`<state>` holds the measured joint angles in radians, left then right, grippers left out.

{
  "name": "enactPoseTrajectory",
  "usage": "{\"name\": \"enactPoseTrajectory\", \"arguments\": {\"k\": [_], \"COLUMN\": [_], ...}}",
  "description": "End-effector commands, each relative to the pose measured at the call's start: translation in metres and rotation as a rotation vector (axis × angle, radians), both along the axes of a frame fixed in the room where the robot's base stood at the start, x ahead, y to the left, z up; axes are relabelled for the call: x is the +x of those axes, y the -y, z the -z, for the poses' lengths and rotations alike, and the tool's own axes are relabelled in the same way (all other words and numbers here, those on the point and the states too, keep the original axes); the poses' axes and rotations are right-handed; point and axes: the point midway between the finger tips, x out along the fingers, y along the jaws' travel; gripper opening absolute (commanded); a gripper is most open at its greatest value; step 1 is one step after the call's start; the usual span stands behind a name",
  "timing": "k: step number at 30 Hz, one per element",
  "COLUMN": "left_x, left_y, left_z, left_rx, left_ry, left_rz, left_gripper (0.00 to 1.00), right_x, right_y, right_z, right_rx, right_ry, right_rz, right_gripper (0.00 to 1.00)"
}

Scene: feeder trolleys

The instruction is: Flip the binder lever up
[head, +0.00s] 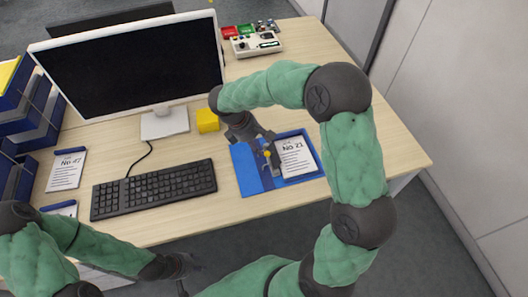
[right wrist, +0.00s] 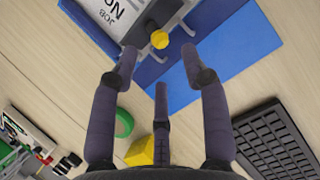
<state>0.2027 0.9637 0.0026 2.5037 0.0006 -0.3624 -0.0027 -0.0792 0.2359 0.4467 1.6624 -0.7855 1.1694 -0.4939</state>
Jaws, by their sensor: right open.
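The blue binder (head: 248,174) lies open on the desk, with a white sheet marked "No 21" (head: 297,157) on its right side. In the right wrist view the binder's cover (right wrist: 222,60) fills the upper right. The binder lever's yellow knob (right wrist: 160,40) shows beside the grey rings; it is small in the head view (head: 266,154). My right gripper (right wrist: 160,60) is open above the binder, its fingertips on either side of the knob and seemingly apart from it. My left gripper (head: 187,274) hangs low in front of the desk; its finger opening is unclear.
A keyboard (head: 153,189) lies left of the binder. A monitor (head: 130,65) and a yellow cube (head: 207,120) stand behind. Labelled sheets (head: 66,171) and blue file holders (head: 35,120) are at the left. A white device (head: 256,46) sits at the back right. Desk right of the binder is clear.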

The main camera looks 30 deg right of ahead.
Motion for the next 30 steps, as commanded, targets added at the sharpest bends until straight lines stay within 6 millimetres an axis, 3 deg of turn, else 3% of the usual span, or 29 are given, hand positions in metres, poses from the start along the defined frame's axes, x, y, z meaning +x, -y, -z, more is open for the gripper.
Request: {"name": "enactPoseTrajectory", "arguments": {"k": [3, 9, 22, 23, 27, 30], "left_x": [0.000, 0.000, 0.000, 0.000, 0.000, 0.000], "left_y": [0.000, 0.000, 0.000, 0.000, 0.000, 0.000], "left_z": [0.012, 0.020, 0.022, 0.022, 0.022, 0.022], "left_rx": [0.000, 0.000, 0.000, 0.000, 0.000, 0.000], "left_ry": [0.000, 0.001, 0.001, 0.001, 0.001, 0.001], "left_rz": [0.000, 0.000, 0.000, 0.000, 0.000, 0.000], "left_gripper": [0.40, 0.40, 0.40, 0.40, 0.40, 0.40], "right_x": [-0.003, -0.006, -0.007, -0.007, -0.007, -0.007], "right_y": [0.008, 0.017, 0.020, 0.020, 0.020, 0.020], "right_z": [0.023, 0.045, 0.051, 0.051, 0.051, 0.051], "right_rx": [0.001, 0.001, 0.002, 0.002, 0.001, 0.001], "right_ry": [-0.002, -0.002, 0.001, 0.001, 0.000, 0.000], "right_rz": [0.002, 0.001, 0.000, 0.000, 0.000, 0.000], "right_gripper": [0.46, 0.46, 0.46, 0.43, 0.04, 0.00]}}
